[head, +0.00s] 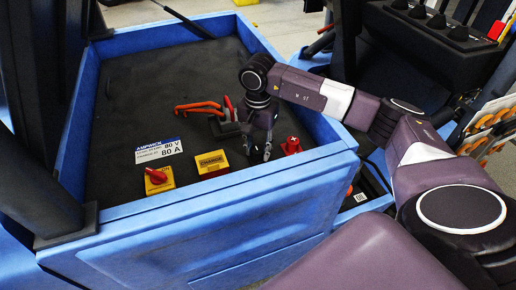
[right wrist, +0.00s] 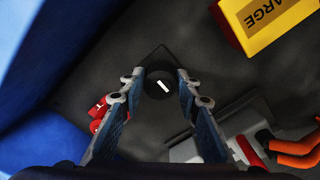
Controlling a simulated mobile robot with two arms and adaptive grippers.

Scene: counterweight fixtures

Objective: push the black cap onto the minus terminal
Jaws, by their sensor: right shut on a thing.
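My right gripper (head: 259,152) reaches down into the blue-walled tray, its fingers pointing at the dark floor. In the right wrist view its two fingers (right wrist: 157,82) are shut on the black cap (right wrist: 158,86), a round dark piece with a white minus bar on top. The minus terminal is not visible; I cannot tell whether the cap sits on it. A red cap (head: 291,146) with a plus mark stands just right of the gripper, and also shows left of the fingers in the right wrist view (right wrist: 97,113). My left gripper is not in view.
A yellow charge box (head: 211,164), a red rotary switch on a yellow plate (head: 157,178) and a white label (head: 158,150) lie to the left. A grey clamp with orange and red handles (head: 226,128) is close beside the gripper. The blue tray wall (head: 200,222) rises in front.

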